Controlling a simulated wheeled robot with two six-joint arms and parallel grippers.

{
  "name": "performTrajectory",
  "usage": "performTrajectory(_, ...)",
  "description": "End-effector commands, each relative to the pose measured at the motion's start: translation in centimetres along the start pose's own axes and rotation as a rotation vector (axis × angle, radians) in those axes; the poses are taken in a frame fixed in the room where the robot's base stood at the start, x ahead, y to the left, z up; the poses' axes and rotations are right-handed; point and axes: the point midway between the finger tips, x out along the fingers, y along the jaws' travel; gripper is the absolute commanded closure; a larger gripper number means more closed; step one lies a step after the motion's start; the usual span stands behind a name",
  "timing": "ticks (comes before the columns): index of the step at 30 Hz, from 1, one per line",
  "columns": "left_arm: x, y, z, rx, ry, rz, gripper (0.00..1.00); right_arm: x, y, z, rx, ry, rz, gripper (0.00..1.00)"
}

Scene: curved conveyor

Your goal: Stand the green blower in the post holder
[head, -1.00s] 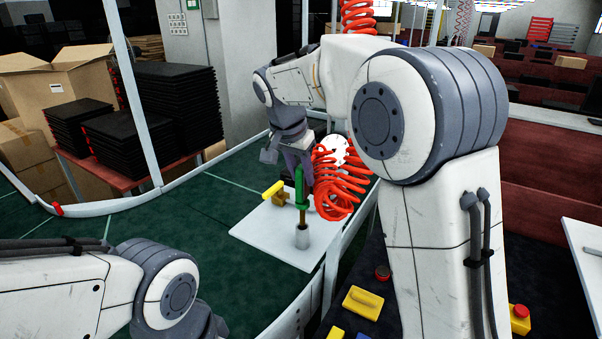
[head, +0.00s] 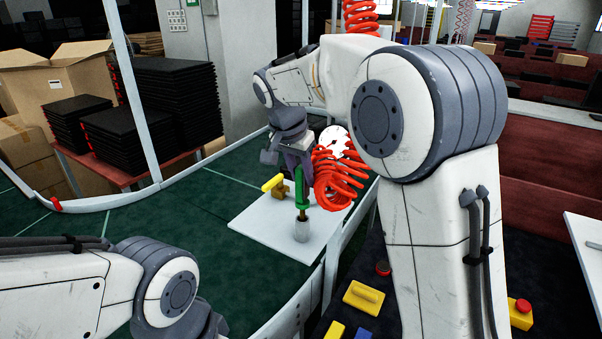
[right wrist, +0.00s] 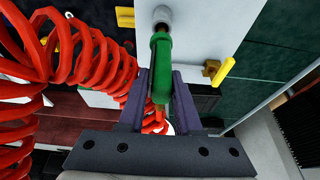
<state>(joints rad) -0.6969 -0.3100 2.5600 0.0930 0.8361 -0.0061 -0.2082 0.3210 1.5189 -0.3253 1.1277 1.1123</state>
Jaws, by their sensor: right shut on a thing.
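The post holder (head: 302,232) is a short silver cup on a white board. The nozzle meets the cup's mouth and seems to reach into it; how deep I cannot tell. In the right wrist view my right gripper (right wrist: 159,92) has its two fingers closed on either side of the blower (right wrist: 161,58), and the holder (right wrist: 162,15) lies just beyond it. My left arm shows at lower left, but its gripper is not in view.
A yellow-handled brass fitting (head: 277,187) stands on the white board (head: 262,228) left of the blower. A red coiled hose (head: 340,180) hangs close on the right. The green conveyor (head: 180,275) is clear at left. A yellow block (head: 363,298) lies in front.

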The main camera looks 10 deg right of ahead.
Motion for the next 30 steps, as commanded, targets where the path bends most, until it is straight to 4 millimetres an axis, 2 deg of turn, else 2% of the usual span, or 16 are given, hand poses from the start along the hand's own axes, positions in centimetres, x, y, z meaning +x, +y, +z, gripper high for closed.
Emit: performTrajectory(30,2.2,-0.2,0.1,0.000,0.000,0.000,1.00,2.5,0.0,0.9,0.000,0.001,0.000,1.00)
